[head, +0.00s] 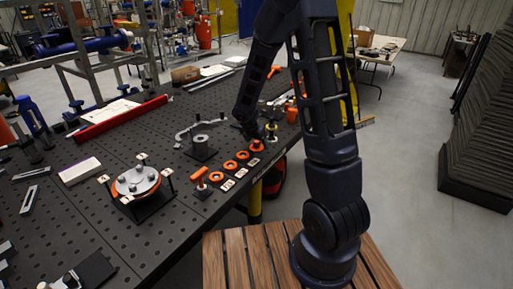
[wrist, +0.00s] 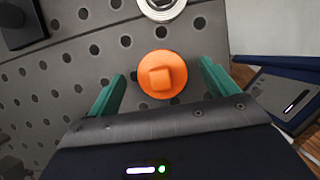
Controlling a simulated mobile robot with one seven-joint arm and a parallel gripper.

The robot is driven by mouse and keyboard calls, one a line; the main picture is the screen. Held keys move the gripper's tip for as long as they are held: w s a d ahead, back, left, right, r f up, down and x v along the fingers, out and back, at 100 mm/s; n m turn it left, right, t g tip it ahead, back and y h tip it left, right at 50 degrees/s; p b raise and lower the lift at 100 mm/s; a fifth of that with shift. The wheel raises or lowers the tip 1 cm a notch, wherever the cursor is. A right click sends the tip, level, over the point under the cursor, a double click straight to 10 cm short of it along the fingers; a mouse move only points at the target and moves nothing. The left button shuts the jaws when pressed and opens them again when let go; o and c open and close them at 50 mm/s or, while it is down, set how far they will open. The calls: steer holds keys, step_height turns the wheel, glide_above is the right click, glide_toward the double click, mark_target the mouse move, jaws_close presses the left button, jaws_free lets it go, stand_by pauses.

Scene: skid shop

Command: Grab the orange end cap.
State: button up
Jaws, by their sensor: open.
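The orange end cap (wrist: 162,75), a round disc with a raised square knob, lies on the dark perforated table in the wrist view. In the head view it is the orange piece (head: 257,146) at the far end of a row of orange parts, beneath my arm's end. My gripper (wrist: 161,70) is open, with one green finger on each side of the cap and gaps between. In the head view my gripper (head: 262,137) is small and dark, just above the cap. Whether the fingertips are level with the knob is unclear.
Several orange rings (head: 230,165) with small marked tags lie in the row beside the cap. A grey flanged part (head: 203,146) stands behind them, and a round orange-and-metal fixture (head: 137,182) to the left. A metal ring (wrist: 162,5) lies beyond the cap. The table edge is close by.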

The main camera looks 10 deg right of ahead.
steer(key=shift+w+d+f, duration=0.1)
steer(key=shift+f, duration=0.35)
steer(key=c, duration=1.2)
steer(key=shift+r, duration=0.1)
